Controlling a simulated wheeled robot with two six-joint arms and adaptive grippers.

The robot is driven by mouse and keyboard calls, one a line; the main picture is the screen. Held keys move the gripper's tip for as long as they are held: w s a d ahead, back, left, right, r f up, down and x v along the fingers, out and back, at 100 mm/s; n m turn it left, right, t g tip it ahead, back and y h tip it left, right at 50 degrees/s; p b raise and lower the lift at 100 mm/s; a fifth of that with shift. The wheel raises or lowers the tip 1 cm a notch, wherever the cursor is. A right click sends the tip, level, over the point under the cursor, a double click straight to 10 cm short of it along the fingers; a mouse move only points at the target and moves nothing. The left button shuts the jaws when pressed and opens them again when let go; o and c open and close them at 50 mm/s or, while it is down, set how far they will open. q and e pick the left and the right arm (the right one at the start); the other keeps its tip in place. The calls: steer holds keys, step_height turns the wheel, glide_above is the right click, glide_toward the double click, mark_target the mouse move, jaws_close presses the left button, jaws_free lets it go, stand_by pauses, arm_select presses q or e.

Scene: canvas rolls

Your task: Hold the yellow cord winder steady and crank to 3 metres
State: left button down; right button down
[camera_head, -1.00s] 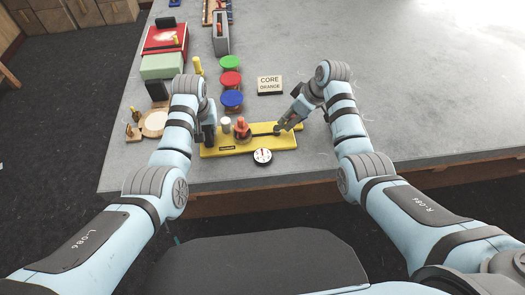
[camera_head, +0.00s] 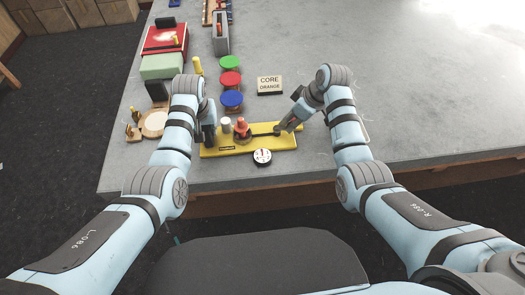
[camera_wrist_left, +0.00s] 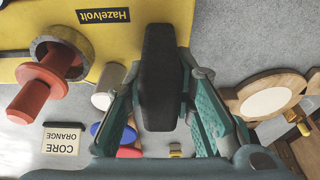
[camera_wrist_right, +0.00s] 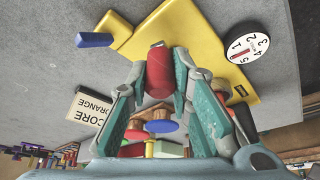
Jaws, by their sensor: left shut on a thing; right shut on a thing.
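The yellow cord winder (camera_head: 225,151) lies near the table's front edge. My left gripper (camera_head: 208,140) is shut on a black grip at its left end; the grip (camera_wrist_left: 162,75) fills the jaws in the left wrist view. An orange-red core (camera_head: 242,129) stands upright on the winder, with a dark crank arm running right from it. My right gripper (camera_head: 279,130) is shut on the crank's red knob (camera_wrist_right: 160,72) at the right. A round white dial (camera_head: 262,156) sits at the front edge; it shows numbers in the right wrist view (camera_wrist_right: 247,47), but I cannot read its exact value.
A "CORE ORANGE" sign (camera_head: 270,85) stands behind the winder. Green, red (camera_head: 230,79) and blue (camera_head: 232,98) discs stand in a row to its left. A red box (camera_head: 165,37), green block (camera_head: 162,66) and wooden piece (camera_head: 154,123) are further left. The table's right side is clear.

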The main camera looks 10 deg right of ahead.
steer(key=shift+s+a, duration=0.2)
steer(key=shift+s, duration=0.25)
steer(key=shift+s+a, duration=0.7)
steer(key=shift+a, duration=0.1)
steer(key=shift+a, duration=0.1)
steer(key=shift+s+a, duration=0.2)
steer(key=shift+a, duration=0.7)
steer(key=shift+w+a, duration=0.15)
steer(key=shift+a, duration=0.4)
steer(key=shift+w+a, duration=0.15)
steer(key=shift+a, duration=0.35)
steer(key=shift+w+a, duration=0.65)
steer(key=shift+w, duration=0.15)
